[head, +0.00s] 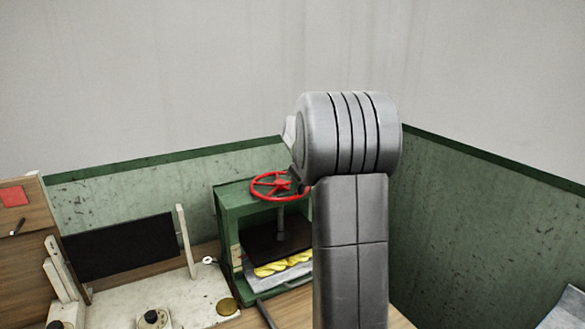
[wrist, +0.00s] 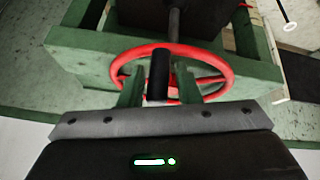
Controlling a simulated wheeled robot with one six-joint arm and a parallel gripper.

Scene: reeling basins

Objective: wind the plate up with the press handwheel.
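The green press (head: 228,225) stands in the corner, with the red handwheel (head: 270,198) on top. Its dark plate (head: 272,244) hangs on a spindle just above yellow skeins (head: 283,266); my arm hides the press's right side. In the wrist view the red wheel (wrist: 226,72) lies ahead of my gripper (wrist: 159,78). The wheel's black handle (wrist: 158,70) stands between the two green fingers, with narrow gaps beside it. The fingers look open around the handle, not closed on it. In the head view my gripper is mostly hidden behind my arm.
A pale bench (head: 205,293) with a black panel (head: 118,247), upright posts and small round pieces is left of the press. A wooden cabinet (head: 30,240) is at the far left. Green-and-grey walls close in behind and to the right.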

